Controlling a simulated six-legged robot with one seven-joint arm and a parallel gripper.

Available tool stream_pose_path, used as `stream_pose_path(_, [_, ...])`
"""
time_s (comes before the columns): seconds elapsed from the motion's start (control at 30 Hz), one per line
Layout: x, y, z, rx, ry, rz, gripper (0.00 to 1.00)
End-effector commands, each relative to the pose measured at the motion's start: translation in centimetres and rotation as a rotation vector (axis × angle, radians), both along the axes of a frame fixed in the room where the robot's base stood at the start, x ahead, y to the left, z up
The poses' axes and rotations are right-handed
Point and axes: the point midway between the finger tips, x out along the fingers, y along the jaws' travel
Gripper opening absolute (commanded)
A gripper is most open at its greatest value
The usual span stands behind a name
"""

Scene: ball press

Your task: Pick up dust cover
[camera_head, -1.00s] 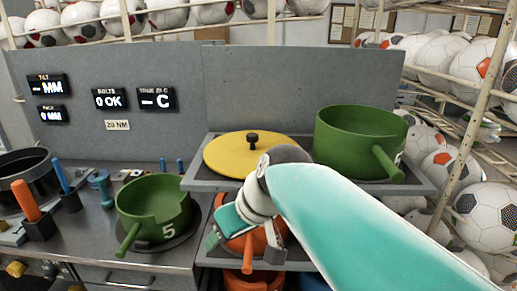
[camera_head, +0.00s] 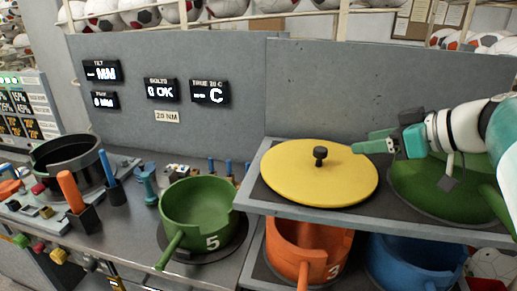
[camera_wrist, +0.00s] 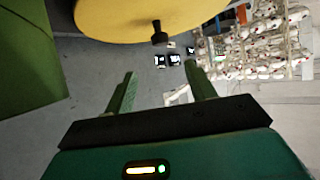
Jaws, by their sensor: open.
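The dust cover appears to be the yellow disc (camera_head: 300,178) with a black knob (camera_head: 320,154). It lies flat on the upper shelf in the head view. In the wrist view the yellow disc (camera_wrist: 140,16) and its knob (camera_wrist: 159,36) show at the top, beyond my fingertips.
An orange pot (camera_head: 295,255) and a blue pot (camera_head: 400,262) sit below. Another green pot (camera_head: 205,212) stands on the bench at left. A grey panel (camera_head: 380,85) rises behind.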

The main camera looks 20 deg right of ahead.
Motion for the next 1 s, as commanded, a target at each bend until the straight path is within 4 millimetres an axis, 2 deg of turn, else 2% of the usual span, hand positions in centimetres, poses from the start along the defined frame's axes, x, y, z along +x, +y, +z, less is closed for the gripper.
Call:
stream_pose_path(0.13, [0.8, 0.5, -0.6, -0.002, -0.003, -0.001, 0.55])
stream_pose_path(0.43, [5.3, 2.4, -3.3, -0.001, -0.002, -0.003, 0.55])
stream_pose_path(0.73, [7.7, 3.2, -4.7, -0.002, -0.002, -0.003, 0.55])
stream_pose_path(1.0, [10.9, 4.3, -6.5, -0.001, -0.001, -0.003, 0.55])
